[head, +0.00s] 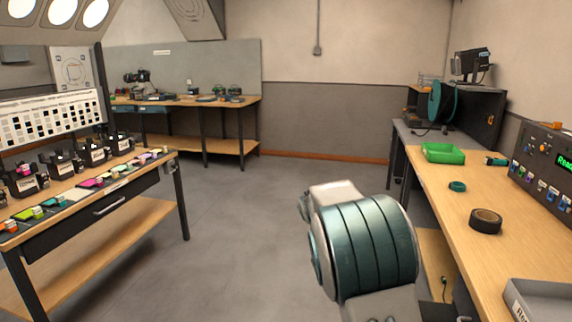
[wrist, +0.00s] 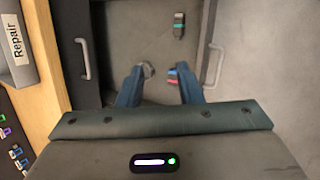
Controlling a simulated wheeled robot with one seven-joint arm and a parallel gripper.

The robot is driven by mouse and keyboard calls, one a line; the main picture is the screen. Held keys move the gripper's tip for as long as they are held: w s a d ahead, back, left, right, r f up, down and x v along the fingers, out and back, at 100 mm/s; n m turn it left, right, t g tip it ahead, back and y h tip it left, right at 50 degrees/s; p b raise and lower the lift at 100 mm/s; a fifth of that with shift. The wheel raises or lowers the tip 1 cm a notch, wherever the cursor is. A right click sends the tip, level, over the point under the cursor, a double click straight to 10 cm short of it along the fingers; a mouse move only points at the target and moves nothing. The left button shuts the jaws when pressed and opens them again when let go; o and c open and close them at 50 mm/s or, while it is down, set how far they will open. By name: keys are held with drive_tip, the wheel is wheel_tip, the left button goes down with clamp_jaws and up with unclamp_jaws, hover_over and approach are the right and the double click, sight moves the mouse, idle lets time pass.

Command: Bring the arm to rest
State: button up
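In the wrist view my gripper (wrist: 159,74) shows two blue fingers standing apart beyond a grey body with a teal edge. A gap of bare grey surface lies between the fingers, and nothing is held in it. A small grey shape is at the left fingertip and a small pink and blue patch is by the right one; I cannot tell what they are. In the head view a teal and grey part of my arm (head: 365,245) is raised at bottom centre, over the floor beside the right bench. My gripper is hidden in that view.
A left table (head: 112,192) carries several fader units. The floor (head: 255,215) between is clear.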

drive_tip(key=s+r+n+t+y+p, duration=0.1)
drive_tip(key=s+r+t+y+p, duration=0.1)
drive_tip(key=s+r+p, duration=0.4)
drive_tip(key=s+r+t+y+p, duration=0.2)
drive_tip(key=s+r+t+p, duration=0.2)
drive_tip(key=s+r, duration=0.6)
drive_tip(key=s+p, duration=0.2)
drive_tip(key=s, duration=0.4)
drive_tip(key=shift+d+r+n+t, duration=0.15)
drive_tip(key=shift+r+n+t, duration=0.15)
drive_tip(key=shift+r+n, duration=0.1)
drive_tip(key=shift+d, duration=0.15)
